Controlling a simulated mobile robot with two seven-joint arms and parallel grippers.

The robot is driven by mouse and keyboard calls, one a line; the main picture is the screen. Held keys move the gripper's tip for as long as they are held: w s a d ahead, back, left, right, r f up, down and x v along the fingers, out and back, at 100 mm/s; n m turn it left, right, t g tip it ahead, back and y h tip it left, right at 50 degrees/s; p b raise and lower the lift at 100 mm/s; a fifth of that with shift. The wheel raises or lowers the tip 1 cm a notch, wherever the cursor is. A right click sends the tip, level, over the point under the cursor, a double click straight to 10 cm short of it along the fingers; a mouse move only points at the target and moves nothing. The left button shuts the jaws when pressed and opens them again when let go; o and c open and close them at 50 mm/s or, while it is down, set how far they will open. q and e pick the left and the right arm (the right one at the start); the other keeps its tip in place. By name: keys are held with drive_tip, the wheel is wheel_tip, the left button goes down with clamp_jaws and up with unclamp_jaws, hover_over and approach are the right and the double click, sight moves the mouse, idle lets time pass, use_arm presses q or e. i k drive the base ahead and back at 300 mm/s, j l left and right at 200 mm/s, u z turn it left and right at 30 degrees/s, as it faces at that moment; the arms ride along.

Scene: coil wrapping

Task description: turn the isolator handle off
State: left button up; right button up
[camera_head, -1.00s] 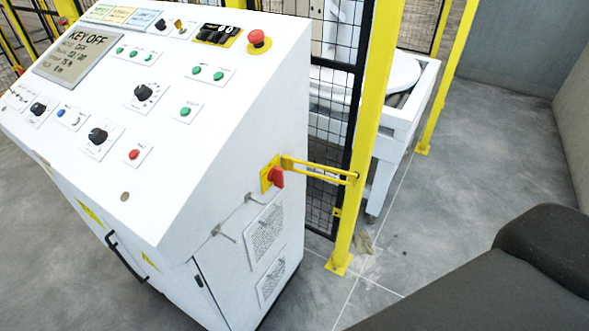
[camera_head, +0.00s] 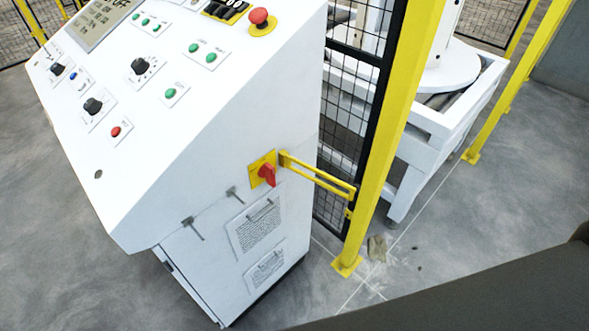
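The isolator handle (camera_head: 267,174) is a red knob on a yellow plate (camera_head: 257,167). It is on the right side face of the white control cabinet (camera_head: 215,130), below the sloping panel. The red grip hangs roughly upright, slightly tilted. A yellow bracket (camera_head: 318,176) reaches from beside the plate to the fence post. A dark arm of mine crosses the lower right corner, well apart from the handle. Neither gripper shows in the view.
A yellow fence post (camera_head: 392,120) and black mesh (camera_head: 345,115) stand just right of the handle. A white machine frame (camera_head: 440,120) is behind the fence. Small hooks (camera_head: 193,228) stick out of the cabinet's side. Grey floor (camera_head: 470,230) is clear to the right.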

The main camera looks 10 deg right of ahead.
sight(267, 171)
drive_tip(key=i+l, duration=0.1)
drive_tip(key=l, duration=0.55)
drive_tip(key=i+l, duration=0.1)
drive_tip(key=l, duration=0.5)
drive_tip(key=i+l, duration=0.1)
drive_tip(key=l, duration=0.55)
